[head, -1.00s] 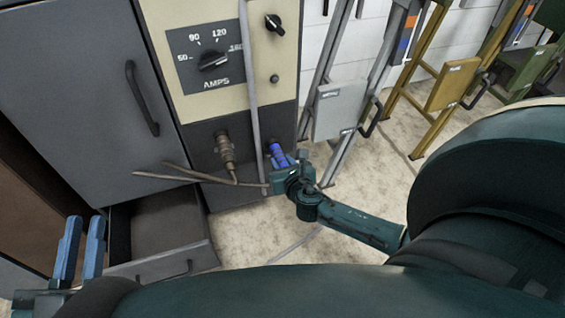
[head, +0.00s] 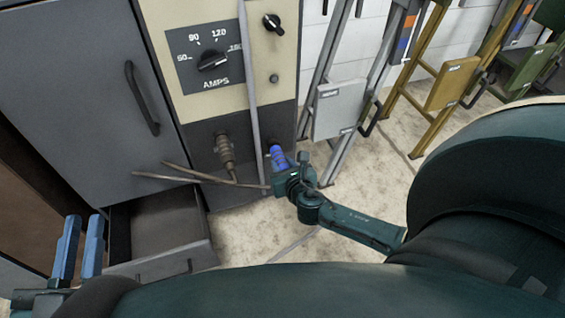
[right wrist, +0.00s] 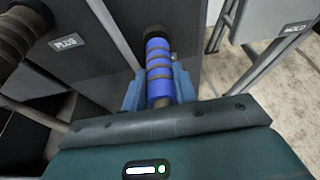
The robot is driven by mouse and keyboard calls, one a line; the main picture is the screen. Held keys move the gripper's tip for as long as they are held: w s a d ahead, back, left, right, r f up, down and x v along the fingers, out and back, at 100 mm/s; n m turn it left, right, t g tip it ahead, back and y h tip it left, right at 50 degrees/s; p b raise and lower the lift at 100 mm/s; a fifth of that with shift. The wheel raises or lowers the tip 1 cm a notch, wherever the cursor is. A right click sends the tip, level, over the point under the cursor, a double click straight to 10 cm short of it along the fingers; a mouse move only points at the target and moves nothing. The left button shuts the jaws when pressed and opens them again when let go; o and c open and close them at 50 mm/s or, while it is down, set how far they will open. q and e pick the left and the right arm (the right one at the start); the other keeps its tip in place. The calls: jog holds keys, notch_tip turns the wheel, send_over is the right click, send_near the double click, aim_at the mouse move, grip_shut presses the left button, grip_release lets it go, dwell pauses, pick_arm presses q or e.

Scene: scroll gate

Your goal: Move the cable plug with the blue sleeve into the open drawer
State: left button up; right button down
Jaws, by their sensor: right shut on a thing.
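The cable plug with the blue sleeve (head: 277,157) sits at the dark lower front of the welding-type machine, right of a brown plug. It also shows in the right wrist view (right wrist: 158,70), its dark end against the machine front. My right gripper (head: 284,170) is shut on it, with blue fingers on either side of the sleeve in the wrist view. The open drawer (head: 160,262) is at the lower left, below the grey cabinet door, and looks empty inside. My left gripper (head: 78,248) is open and empty, left of the drawer.
A brown plug (head: 225,150) with a label sits left of the blue one, with its cable across the front. A pale vertical strip (head: 250,90) hangs down the machine. Grey (head: 340,110) and yellow (head: 452,85) stands are to the right. Bare floor lies below.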

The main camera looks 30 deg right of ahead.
pick_arm(q)
jog(key=shift+r+p, duration=0.4)
jog(key=shift+p, duration=0.05)
pick_arm(e)
jog(key=shift+s+a, duration=0.25)
jog(key=shift+s, duration=0.7)
jog(key=shift+s+a, duration=0.2)
jog(key=shift+s, duration=0.7)
